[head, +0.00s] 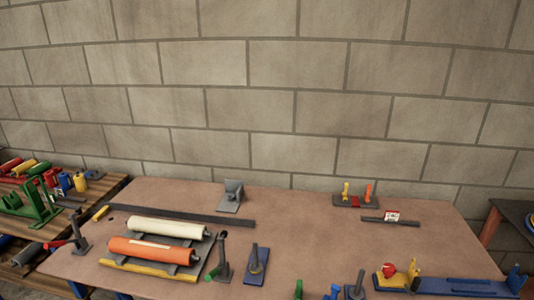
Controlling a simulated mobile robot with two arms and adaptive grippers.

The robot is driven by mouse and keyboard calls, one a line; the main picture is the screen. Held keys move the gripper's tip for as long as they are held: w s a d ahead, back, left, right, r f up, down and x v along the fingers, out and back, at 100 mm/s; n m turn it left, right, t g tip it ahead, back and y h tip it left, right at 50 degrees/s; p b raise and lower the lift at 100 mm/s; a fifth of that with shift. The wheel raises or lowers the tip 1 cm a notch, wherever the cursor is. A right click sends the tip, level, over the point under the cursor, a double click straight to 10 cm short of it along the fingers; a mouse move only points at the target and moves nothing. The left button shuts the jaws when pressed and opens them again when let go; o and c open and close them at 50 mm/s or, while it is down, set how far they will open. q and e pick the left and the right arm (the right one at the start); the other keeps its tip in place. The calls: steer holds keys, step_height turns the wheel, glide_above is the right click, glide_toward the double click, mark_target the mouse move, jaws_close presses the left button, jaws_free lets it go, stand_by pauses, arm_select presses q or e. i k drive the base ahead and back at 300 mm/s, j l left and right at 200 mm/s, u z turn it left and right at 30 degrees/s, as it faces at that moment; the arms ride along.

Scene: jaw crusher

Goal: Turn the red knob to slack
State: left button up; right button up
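A small red knob (388,267) sits on a yellow and grey fixture (393,279) near the front right of the brown table (320,225). It looks round with a pale patch. Its setting and any markings are too small to read. Another yellow bracket (415,270) stands just right of the knob. Neither of my grippers is in the head view.
Cream (166,228) and orange (155,248) rollers lie on a frame at the left. A blue-based lever (257,263) stands mid-front. Orange and yellow handles (357,192) stand at the back right. A side table (40,195) holds colourful parts. The table's centre right is clear.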

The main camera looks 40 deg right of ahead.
mark_target(389, 269)
steer(key=z, duration=2.25)
